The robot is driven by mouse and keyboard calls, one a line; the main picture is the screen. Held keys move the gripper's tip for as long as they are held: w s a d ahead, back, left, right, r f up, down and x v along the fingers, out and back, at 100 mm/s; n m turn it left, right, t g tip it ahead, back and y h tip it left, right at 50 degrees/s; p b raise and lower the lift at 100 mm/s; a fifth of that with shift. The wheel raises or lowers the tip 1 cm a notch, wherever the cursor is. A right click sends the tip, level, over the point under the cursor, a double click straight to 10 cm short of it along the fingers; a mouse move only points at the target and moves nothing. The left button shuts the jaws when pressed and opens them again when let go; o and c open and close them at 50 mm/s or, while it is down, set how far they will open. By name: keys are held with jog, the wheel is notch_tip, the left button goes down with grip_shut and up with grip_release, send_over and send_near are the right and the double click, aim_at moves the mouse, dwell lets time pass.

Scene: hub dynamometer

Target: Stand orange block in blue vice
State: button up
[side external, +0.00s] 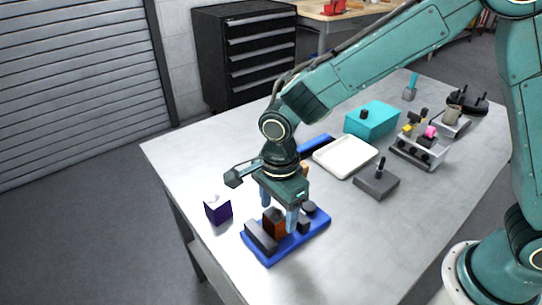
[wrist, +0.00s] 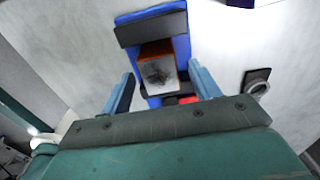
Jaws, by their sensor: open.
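The orange block (side external: 273,222) stands upright in the blue vice (side external: 262,256), between its dark jaws. In the wrist view the block (wrist: 158,72) shows a grey, smudged top and orange sides, and the vice (wrist: 182,47) lies beneath it. I cannot tell whether both jaws touch the block. My gripper (side external: 278,208) is open, pointing down over the vice. In the wrist view its two blue fingers (wrist: 160,75) are on either side of the block, with a visible gap on each side. The block's lower part is hidden.
A dark purple box with a white top (side external: 218,209) stands left of the vice near the table edge. Behind are a white tray (side external: 345,157), a teal box (side external: 372,120), a grey block with a peg (side external: 377,184) and a grey fixture (side external: 418,152). The right foreground table is clear.

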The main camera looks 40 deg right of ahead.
aim_at(278, 212)
notch_tip(278, 212, up, 11)
dwell(0.5)
jog(key=shift+r, duration=0.1)
dwell(0.4)
jog(key=s+d+r+n+t, duration=0.1)
jog(key=s+d+r+n, duration=0.25)
jog(key=d, duration=0.35)
jog(key=s+d+r+n+t, duration=0.2)
jog(key=s+d+r+n, duration=0.15)
jog(key=d+n, duration=0.2)
jog(key=s+d+n+t, duration=0.2)
jog(key=s+d+n, duration=0.7)
jog(key=s, duration=0.2)
jog(key=shift+r+t, duration=0.3)
